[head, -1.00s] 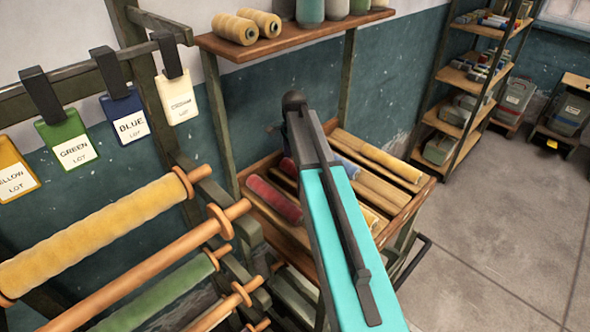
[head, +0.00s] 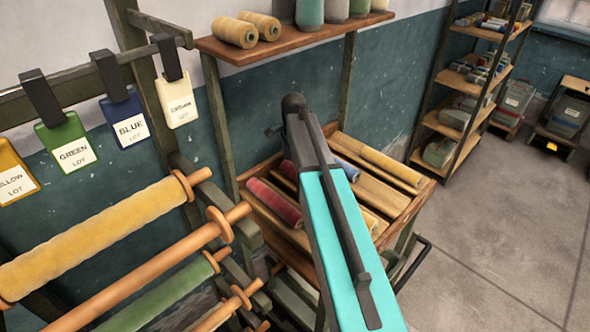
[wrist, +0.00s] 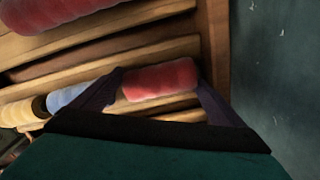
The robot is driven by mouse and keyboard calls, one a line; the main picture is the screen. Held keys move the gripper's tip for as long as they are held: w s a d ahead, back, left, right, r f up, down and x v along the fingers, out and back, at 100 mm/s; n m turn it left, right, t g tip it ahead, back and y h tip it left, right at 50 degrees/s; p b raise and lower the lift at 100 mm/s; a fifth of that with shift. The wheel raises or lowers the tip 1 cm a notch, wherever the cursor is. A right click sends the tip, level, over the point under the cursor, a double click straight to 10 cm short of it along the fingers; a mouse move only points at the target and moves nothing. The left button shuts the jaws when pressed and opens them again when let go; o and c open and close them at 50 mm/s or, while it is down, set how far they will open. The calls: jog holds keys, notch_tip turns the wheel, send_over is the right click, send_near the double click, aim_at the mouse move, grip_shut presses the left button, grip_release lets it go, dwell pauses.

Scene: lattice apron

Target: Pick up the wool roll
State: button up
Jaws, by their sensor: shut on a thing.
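A red wool roll (wrist: 160,80) lies between the two fingers of my gripper (wrist: 158,92) in the wrist view, one finger at each end. My gripper is shut on it. In the head view my arm hides the gripper, and only a bit of this red roll (head: 288,169) shows left of the arm.
Another red roll (head: 275,203) lies in the tray's nearer row. A rack with a long yellow roll (head: 100,235) and a green roll (head: 155,297) stands at left. A shelf (head: 290,42) with thread cones is above the tray. Floor at right is clear.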

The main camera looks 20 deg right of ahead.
jog(key=shift+r, duration=0.15)
notch_tip(320, 180, up, 8)
jog(key=b, duration=0.3)
jog(key=shift+r, duration=0.85)
